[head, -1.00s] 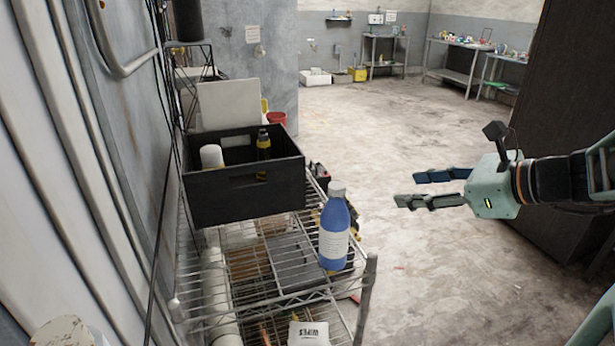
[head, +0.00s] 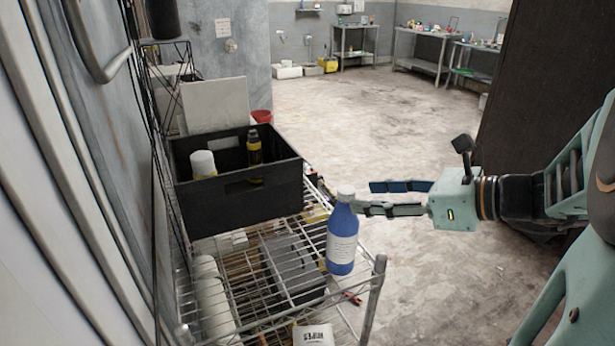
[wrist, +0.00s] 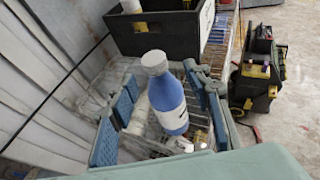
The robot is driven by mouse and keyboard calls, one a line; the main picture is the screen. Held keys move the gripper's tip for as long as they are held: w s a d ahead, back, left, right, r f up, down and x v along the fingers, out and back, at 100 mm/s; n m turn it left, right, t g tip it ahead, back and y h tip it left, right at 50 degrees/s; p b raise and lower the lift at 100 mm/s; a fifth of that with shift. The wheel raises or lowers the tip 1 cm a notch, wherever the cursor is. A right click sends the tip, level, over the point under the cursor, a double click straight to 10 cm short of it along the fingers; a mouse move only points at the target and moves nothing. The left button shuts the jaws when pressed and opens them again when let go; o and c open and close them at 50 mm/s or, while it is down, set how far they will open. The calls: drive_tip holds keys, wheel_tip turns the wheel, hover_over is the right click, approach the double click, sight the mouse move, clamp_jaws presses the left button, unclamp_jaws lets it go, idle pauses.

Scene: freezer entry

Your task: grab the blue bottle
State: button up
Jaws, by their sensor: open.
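The blue bottle (head: 342,238) has a white cap and a white label. It stands upright on the front right part of the wire shelf's top, and it also shows in the wrist view (wrist: 169,103). My gripper (head: 372,197) is open and empty. In the head view its fingers point left, with the fingertips close to the bottle's upper part. In the wrist view the bottle appears between the two spread blue-padded fingers (wrist: 160,108), beyond them or between them; I cannot tell the exact depth. No contact is visible.
A black crate (head: 240,205) holding a white container (head: 203,165) and a dark bottle (head: 254,148) stands behind the bottle on the wire shelf (head: 376,290). A wall is close on the left. Open floor lies to the right.

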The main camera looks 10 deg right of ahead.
sight(346, 199)
drive_tip(key=shift+s+f+x, duration=0.1)
drive_tip(key=shift+f+x, duration=0.05)
drive_tip(key=shift+x, duration=1.45)
drive_tip(key=shift+s+f+x, duration=0.15)
drive_tip(key=shift+x, duration=1.4)
drive_tip(key=shift+c, duration=0.4)
clamp_jaws()
drive_tip(key=shift+r, duration=0.1)
